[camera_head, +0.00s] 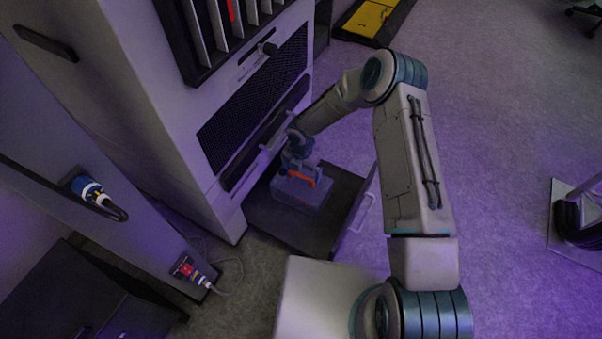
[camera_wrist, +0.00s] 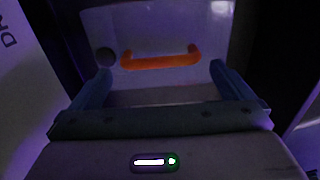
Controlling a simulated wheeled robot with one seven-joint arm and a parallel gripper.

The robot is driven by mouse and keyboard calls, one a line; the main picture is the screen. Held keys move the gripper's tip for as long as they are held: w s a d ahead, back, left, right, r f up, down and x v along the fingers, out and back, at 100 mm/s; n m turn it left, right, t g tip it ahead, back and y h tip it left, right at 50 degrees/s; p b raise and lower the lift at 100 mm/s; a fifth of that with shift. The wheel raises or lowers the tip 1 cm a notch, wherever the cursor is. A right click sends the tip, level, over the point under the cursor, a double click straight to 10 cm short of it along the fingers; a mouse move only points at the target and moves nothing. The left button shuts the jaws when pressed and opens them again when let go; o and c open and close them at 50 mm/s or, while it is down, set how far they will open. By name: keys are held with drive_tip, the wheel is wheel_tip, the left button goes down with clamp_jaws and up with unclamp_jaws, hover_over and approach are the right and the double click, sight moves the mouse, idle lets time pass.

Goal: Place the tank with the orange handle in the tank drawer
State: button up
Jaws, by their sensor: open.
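The tank (camera_head: 297,192) is a bluish-grey box with an orange handle (camera_head: 309,178) on it. In the head view it stands inside the open tank drawer (camera_head: 325,232), a dark tray pulled out at the foot of the tall cabinet. My gripper (camera_head: 300,160) is at the tank's upper side, partly hidden by my wrist. In the wrist view the tank (camera_wrist: 158,28) and its orange handle (camera_wrist: 160,60) lie ahead, between my two open fingers (camera_wrist: 160,85). The fingers are apart from the handle's ends, and nothing is gripped.
The tall pale cabinet (camera_head: 120,90) with a black grille (camera_head: 255,100) stands directly beside the drawer. A drawer pull (camera_head: 362,212) shows at the tray's outer side. Cable plugs (camera_head: 88,190) are on the left panel. The floor (camera_head: 500,120) to the right is largely clear.

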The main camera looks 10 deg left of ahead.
wheel_tip(320, 180, up, 3)
drive_tip(key=shift+r+p, duration=0.15)
drive_tip(key=shift+p, duration=0.15)
drive_tip(key=shift+d+r, duration=0.1)
drive_tip(key=shift+r, duration=0.1)
drive_tip(key=s+d+r+m+h, duration=0.1)
drive_tip(key=d+r+m, duration=0.65)
drive_tip(key=r, duration=0.35)
drive_tip(key=s+d+r+m+h, duration=0.1)
drive_tip(key=d+r+m, duration=0.6)
drive_tip(key=r, duration=0.5)
drive_tip(key=s+d+r+m, duration=0.3)
drive_tip(key=s+r+m, duration=0.1)
drive_tip(key=s, duration=0.3)
drive_tip(key=s+d+r+m+y, duration=0.1)
drive_tip(key=s+d+r+m, duration=0.3)
drive_tip(key=s+r+m, duration=0.1)
drive_tip(key=s+d+r+m+t+y, duration=0.1)
drive_tip(key=s+d+r+m, duration=0.2)
drive_tip(key=s+r+m, duration=0.2)
drive_tip(key=s+m, duration=0.3)
drive_tip(key=shift+s+d+r, duration=0.15)
drive_tip(key=shift+s, duration=0.2)
drive_tip(key=shift+m, duration=0.25)
